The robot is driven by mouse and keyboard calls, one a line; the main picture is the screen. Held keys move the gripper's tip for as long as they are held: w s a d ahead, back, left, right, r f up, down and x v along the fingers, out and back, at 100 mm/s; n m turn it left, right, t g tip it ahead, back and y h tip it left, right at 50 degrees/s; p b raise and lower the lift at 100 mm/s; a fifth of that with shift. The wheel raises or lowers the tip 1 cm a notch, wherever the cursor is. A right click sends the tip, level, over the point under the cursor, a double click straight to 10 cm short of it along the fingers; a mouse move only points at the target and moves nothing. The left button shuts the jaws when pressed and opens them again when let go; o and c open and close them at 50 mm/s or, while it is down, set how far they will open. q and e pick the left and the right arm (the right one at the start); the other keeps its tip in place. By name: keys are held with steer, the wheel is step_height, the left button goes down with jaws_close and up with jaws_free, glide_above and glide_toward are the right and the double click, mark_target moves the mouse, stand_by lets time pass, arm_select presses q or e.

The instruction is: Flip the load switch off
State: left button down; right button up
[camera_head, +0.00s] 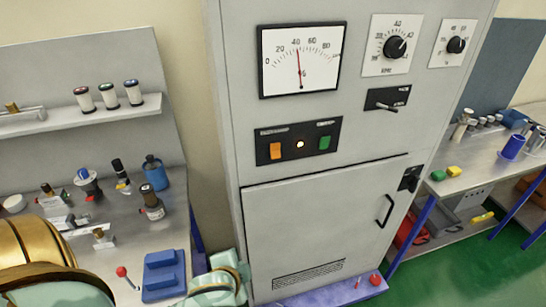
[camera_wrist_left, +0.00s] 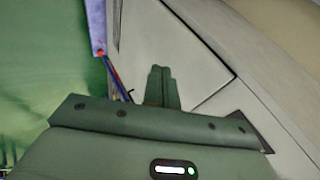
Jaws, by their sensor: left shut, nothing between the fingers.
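A black lever switch (camera_head: 387,98) sits on the upper right of the tall grey cabinet (camera_head: 330,220), below the round dials. Its lever points to the right, and its small labels are too small to read, so I cannot confirm that it is the load switch. My left gripper (camera_wrist_left: 160,75) is shut and empty in the left wrist view, with the cabinet side and door edge behind it. In the head view my left arm comes in at the lower left, and its fingertips cannot be made out. My right gripper does not show.
The cabinet also carries a meter (camera_head: 301,60), a panel with orange and green buttons (camera_head: 299,142), a dark door latch (camera_head: 410,179) and a door handle (camera_head: 385,211). A cluttered bench (camera_head: 120,245) stands at left. Another bench (camera_head: 470,175) stands at right above green floor.

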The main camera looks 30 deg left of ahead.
arm_select(q)
steer(key=w+a+r+m+t+h, duration=0.1)
steer(key=w+r+m+t, duration=0.2)
steer(key=r, duration=0.6)
steer(key=w+a+r+m+t+h+p, duration=0.1)
steer(key=w+r+m+t, duration=0.2)
steer(key=w+r, duration=0.5)
step_height(320, 180, up, 2)
steer(key=shift+w+r+m+t+h+p, duration=0.2)
steer(key=shift+m+t+h+p, duration=0.1)
steer(key=shift+t, duration=0.5)
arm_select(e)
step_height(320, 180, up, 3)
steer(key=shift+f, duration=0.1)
arm_select(q)
steer(key=p, duration=0.1)
glide_toward(273, 159)
steer(key=w+d+r, duration=0.1)
steer(key=w+d, duration=0.3)
steer(key=w, duration=0.1)
steer(key=shift+w+a+f, duration=0.3)
steer(key=shift+w+a, duration=0.35)
steer(key=shift+a, duration=0.15)
steer(key=shift+w+a+f, duration=0.3)
steer(key=shift+w+a, duration=0.35)
steer(key=shift+a, duration=0.1)
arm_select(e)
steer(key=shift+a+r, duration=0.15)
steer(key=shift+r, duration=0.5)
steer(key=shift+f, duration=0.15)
